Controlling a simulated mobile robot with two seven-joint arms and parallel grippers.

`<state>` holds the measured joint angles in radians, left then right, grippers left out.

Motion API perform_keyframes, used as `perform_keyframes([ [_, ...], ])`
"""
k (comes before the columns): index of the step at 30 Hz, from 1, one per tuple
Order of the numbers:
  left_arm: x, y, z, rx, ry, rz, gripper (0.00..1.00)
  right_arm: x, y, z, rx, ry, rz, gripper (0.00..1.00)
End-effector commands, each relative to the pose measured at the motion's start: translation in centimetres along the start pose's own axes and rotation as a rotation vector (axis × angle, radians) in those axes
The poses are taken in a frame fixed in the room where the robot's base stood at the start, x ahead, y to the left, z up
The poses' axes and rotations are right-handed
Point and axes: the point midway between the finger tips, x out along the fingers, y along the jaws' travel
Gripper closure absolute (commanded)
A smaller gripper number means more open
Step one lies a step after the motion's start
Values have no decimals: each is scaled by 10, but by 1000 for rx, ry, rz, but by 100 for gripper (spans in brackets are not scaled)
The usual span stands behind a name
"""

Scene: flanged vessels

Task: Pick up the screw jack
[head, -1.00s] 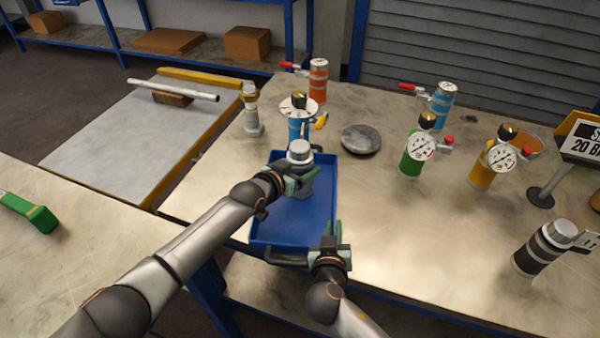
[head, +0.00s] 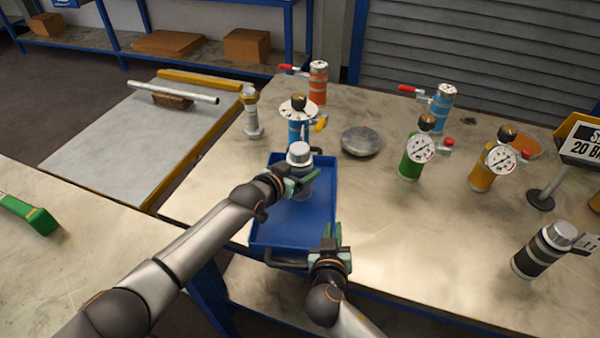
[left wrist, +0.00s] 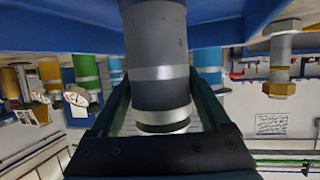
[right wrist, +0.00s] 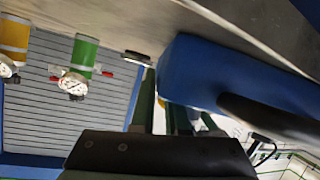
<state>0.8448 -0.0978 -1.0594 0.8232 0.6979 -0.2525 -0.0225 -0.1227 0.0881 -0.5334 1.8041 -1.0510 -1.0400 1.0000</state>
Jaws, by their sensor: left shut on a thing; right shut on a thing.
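What looks to be the screw jack, a grey bolt-like post with a brass collar (head: 251,112), stands upright at the table's far left. It also shows at the right of the left wrist view (left wrist: 282,58), apart from both grippers. My left gripper (head: 303,183) is shut around a grey banded cylinder with a pale cap (head: 299,154), at the blue tray (head: 262,225). The cylinder fills the left wrist view (left wrist: 158,60). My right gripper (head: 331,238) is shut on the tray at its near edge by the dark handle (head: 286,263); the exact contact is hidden.
A blue gauge vessel (head: 296,130) stands just behind the tray. A round grey disc (head: 361,141) lies right of it. Green (head: 411,160) and yellow (head: 481,175) gauge vessels and a black vessel (head: 535,260) stand further right. The table between tray and black vessel is clear.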

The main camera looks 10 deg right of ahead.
Motion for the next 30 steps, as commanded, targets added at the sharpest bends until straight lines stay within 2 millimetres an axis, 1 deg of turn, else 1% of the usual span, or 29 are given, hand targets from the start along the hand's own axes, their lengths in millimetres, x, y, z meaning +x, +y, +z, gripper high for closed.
perform_keyframes([
  [5, -3, 2, -12, -1, 10, 4, 100, 0, 0, 1, -4, -1, 1, 100],
  [8, -8, 1, -24, -1, 12, 3, 100, 0, 0, 1, -4, -1, 1, 100],
  [15, -26, 1, -67, 2, 12, 2, 100, 0, 0, 1, -4, -2, 1, 100],
  [18, -32, 0, -82, 2, 13, 1, 100, 0, 0, 1, -4, -2, 1, 100],
  [24, -38, 0, -95, 1, 9, 1, 100, 0, 0, 1, -4, -2, 1, 100],
  [30, -39, 0, -97, 0, 9, 1, 100, 0, 0, 1, -4, -3, 1, 100],
])
